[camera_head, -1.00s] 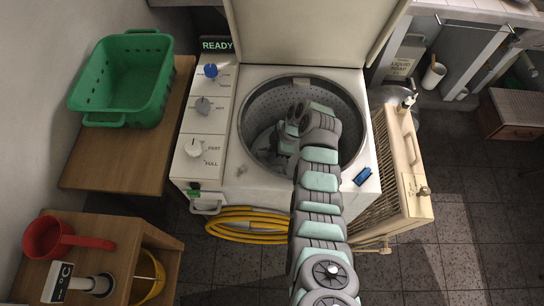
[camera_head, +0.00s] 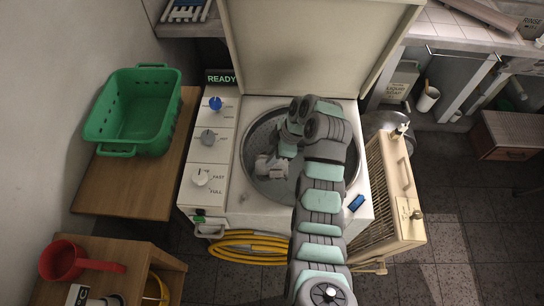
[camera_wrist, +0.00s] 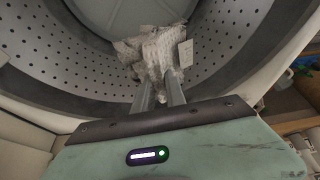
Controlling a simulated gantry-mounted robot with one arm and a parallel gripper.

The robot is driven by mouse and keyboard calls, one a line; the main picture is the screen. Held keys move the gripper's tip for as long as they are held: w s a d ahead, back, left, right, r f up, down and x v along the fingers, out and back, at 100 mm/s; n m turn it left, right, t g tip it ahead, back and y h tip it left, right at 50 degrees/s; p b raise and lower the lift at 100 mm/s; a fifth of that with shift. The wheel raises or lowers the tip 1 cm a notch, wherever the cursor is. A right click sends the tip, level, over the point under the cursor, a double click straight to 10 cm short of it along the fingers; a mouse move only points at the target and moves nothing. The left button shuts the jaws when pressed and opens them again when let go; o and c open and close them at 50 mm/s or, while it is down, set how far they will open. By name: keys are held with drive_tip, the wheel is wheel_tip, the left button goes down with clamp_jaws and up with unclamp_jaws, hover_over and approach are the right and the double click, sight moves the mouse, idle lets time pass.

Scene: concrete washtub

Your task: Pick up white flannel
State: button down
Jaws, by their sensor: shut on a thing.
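The white flannel (camera_wrist: 150,48) is a crumpled, patterned whitish cloth with a pale tag, bunched at the tips of my gripper (camera_wrist: 160,80) in the wrist view. The two fingers are close together and shut on it. In the head view the cloth (camera_head: 264,165) shows as a small pale patch at the mouth of the washer drum (camera_head: 250,145), with my gripper (camera_head: 272,158) beside it, partly screened by my arm. The perforated drum wall shows behind the cloth in the wrist view.
The washer lid (camera_head: 300,45) stands open behind the drum. A green basket (camera_head: 133,147) sits on a wooden table at left. A red dipper (camera_head: 62,260) lies at lower left, and a yellow hose (camera_head: 245,247) lies below the washer. A cream slatted panel (camera_head: 393,185) stands at right.

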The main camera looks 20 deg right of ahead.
wheel_tip(320, 180, up, 11)
drive_tip(key=p, duration=1)
